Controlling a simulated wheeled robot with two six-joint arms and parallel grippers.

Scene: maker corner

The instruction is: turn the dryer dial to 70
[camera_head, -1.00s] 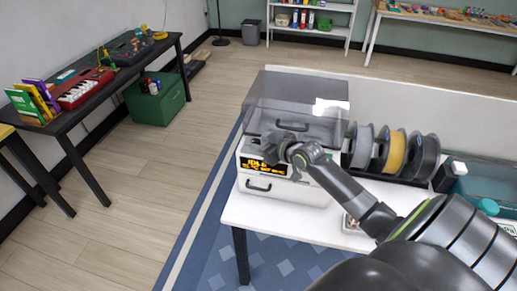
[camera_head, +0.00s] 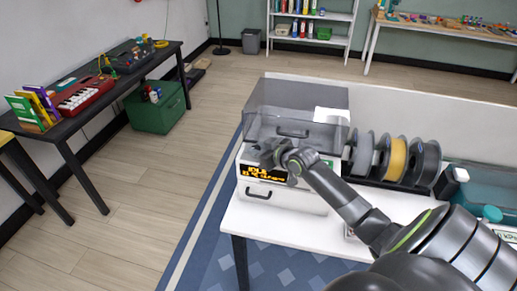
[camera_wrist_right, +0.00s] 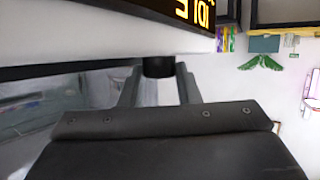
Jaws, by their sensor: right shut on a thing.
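The dryer (camera_head: 255,205) is a white box with a smoky clear lid (camera_head: 295,105), standing on the white table. Its amber display (camera_head: 265,173) is lit; the top line looks like IDLE and the smaller line below is too blurred to read. The display also shows at the top of the right wrist view (camera_wrist_right: 195,12). My right gripper (camera_head: 270,155) is at the dryer's front, just above the display. In the right wrist view its fingers are shut on the black dial (camera_wrist_right: 158,67), one on each side. The dial is hidden behind the gripper in the head view. My left gripper is out of view.
Filament spools (camera_head: 392,158) stand right of the dryer, behind my right arm. A teal case (camera_head: 485,190) is at the table's right. The white table's (camera_head: 285,232) front strip is clear. A black desk (camera_head: 110,95) stands across the floor at left.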

